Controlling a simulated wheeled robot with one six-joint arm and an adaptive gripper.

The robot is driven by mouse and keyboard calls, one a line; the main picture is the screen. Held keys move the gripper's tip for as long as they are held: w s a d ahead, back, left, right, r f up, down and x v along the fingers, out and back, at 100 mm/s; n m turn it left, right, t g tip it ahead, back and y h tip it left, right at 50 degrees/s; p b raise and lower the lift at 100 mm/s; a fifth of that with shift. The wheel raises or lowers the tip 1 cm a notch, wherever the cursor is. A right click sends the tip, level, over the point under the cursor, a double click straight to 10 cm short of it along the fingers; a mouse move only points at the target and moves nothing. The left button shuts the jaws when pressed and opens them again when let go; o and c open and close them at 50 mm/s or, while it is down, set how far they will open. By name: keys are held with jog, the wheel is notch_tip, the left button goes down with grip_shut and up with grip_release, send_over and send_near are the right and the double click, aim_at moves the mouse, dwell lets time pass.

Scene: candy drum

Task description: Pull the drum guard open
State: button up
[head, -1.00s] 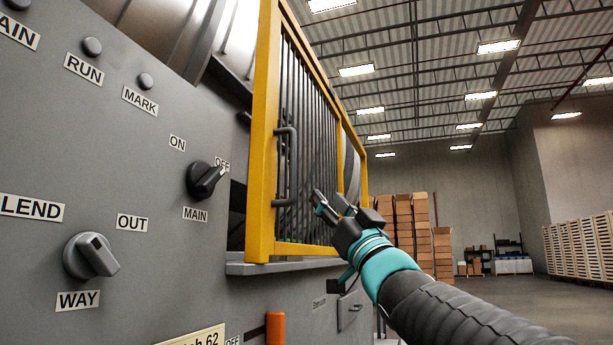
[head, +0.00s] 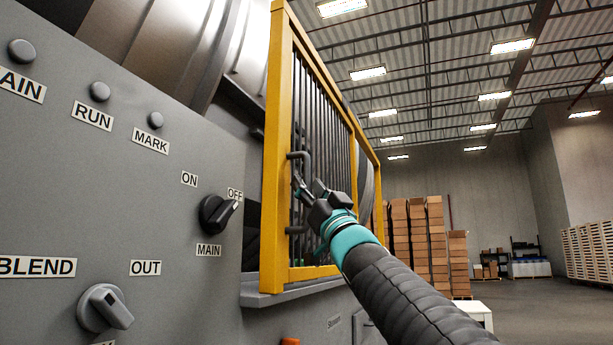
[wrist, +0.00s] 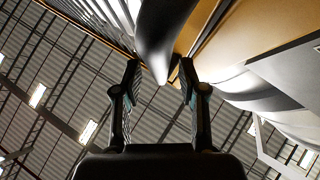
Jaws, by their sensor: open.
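The drum guard is a yellow frame (head: 279,150) with dark upright bars, standing over a grey ledge on the machine's side. Its dark handle (head: 304,158) is fixed near the frame's left upright. My gripper (head: 302,188) is at the handle, its fingers partly in front of it. In the wrist view the two fingers of my gripper (wrist: 160,78) are spread apart. The dark, blurred handle (wrist: 160,40) reaches down towards the gap between them. I cannot tell whether either finger touches it. The metal drum (head: 185,50) shows behind the panel and guard.
The grey control panel (head: 90,200) fills the left, with knobs such as the MAIN knob (head: 217,213) close to the guard. Stacked cardboard boxes (head: 410,235) stand beyond the guard at right. The floor (head: 535,305) at right is open.

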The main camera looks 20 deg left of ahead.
jog(key=shift+w+a+r, duration=0.3)
jog(key=shift+a+r, duration=0.1)
jog(key=shift+r, duration=0.1)
grip_shut()
